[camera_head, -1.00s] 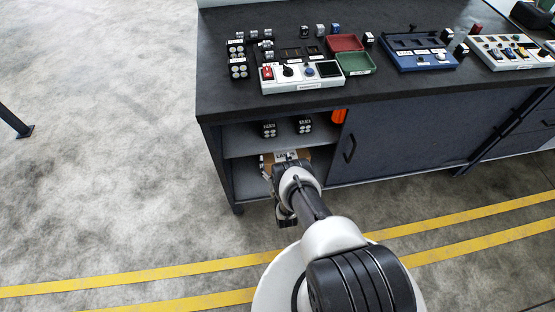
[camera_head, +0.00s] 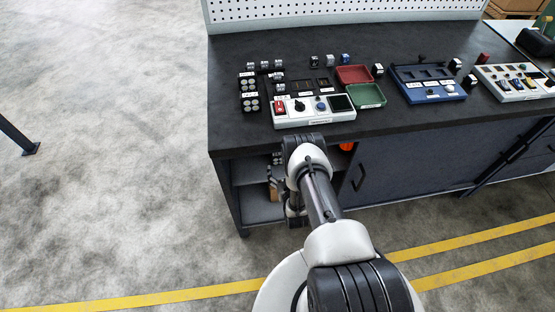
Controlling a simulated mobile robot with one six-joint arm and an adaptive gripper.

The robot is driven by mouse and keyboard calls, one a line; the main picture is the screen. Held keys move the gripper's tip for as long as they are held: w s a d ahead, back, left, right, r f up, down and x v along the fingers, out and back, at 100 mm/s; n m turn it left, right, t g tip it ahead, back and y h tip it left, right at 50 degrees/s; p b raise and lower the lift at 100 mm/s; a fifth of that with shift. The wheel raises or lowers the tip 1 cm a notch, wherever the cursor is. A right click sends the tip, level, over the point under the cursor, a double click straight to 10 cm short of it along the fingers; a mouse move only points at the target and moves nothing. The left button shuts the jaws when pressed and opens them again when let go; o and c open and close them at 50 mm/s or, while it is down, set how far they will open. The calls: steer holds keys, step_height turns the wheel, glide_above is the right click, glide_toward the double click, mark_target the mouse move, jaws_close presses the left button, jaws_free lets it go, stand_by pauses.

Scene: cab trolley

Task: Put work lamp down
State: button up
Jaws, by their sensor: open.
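I cannot clearly make out a work lamp in the view. An orange object (camera_head: 347,146) shows only in part on the shelf under the worktop, just right of my arm, and I cannot tell what it is. My gripper (camera_head: 273,181) is in front of the open shelf bay, below the worktop's front edge. It is small and partly hidden by my own wrist. It is open, and I see nothing held in it.
The dark worktop (camera_head: 395,112) carries a white control panel (camera_head: 314,119), a red tray (camera_head: 354,75), a green tray (camera_head: 366,95) and a blue fixture (camera_head: 428,93). The open shelf bay (camera_head: 255,207) has a brown item inside.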

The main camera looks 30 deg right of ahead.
mark_target(278, 154)
steer(key=b+x, duration=0.1)
steer(key=x, duration=0.3)
steer(key=shift+w, duration=0.3)
steer(key=b+x, duration=0.3)
steer(key=x, duration=0.1)
steer(key=shift+w+a+f, duration=0.1)
steer(key=shift+w+f, duration=0.05)
steer(key=shift+f, duration=0.05)
steer(key=shift+w, duration=0.5)
steer(key=shift+c, duration=0.4)
